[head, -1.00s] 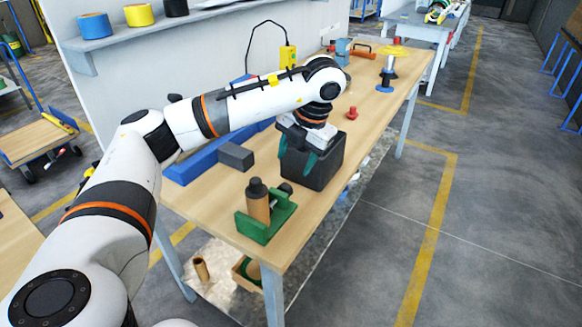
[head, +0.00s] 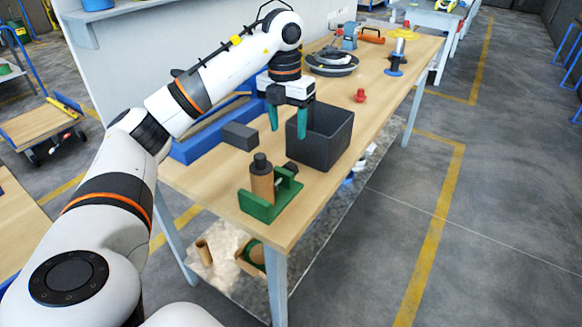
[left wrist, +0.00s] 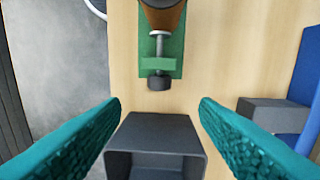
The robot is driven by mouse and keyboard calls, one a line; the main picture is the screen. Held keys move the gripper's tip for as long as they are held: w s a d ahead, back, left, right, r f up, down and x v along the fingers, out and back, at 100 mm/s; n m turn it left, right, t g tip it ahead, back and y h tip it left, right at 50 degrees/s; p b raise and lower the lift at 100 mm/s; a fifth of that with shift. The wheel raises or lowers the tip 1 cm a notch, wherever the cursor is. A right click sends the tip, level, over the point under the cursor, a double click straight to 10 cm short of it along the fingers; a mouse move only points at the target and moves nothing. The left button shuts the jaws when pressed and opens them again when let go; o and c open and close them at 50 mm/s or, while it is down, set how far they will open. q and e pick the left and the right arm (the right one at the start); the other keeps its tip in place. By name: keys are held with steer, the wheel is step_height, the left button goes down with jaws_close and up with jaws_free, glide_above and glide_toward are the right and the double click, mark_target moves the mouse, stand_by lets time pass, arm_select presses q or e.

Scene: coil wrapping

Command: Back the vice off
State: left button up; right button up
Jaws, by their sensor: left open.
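The green vice (head: 262,208) stands at the near end of the wooden table, with a brown cylinder with a dark top (head: 262,182) upright in it. In the left wrist view, the vice (left wrist: 150,64) is at the top, with its metal screw and dark knob (left wrist: 159,83) pointing towards my gripper. The brown cylinder (left wrist: 162,16) is cut off by the upper edge there. My left gripper (head: 287,124) is open and empty, with teal fingers pointing down beside the black bin. In the left wrist view, its fingertips (left wrist: 160,106) are apart, with nothing between them.
The open black bin (head: 335,150) stands just beyond the vice. A dark grey block (head: 240,136) and a long blue piece (head: 196,148) lie to the left. A small red piece (head: 360,96) and a dark round stack (head: 332,62) are farther back.

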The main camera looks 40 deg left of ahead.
mark_target(292, 164)
arm_select(q)
steer(key=f, duration=1.1)
steer(key=shift+d+f, duration=0.2)
steer(key=shift+d, duration=0.15)
steer(key=c, duration=1)
steer(key=shift+w+d+r+y+p, duration=0.15)
steer(key=shift+r+y+p, duration=0.2)
steer(key=shift+y, duration=0.25)
steer(key=shift+d+f+y+p, duration=0.1)
steer(key=shift+f+y+p, duration=0.05)
steer(key=shift+y+p, duration=0.2)
steer(key=shift+f+y, duration=0.15)
steer(key=shift+y, duration=0.4)
steer(key=o, duration=1)
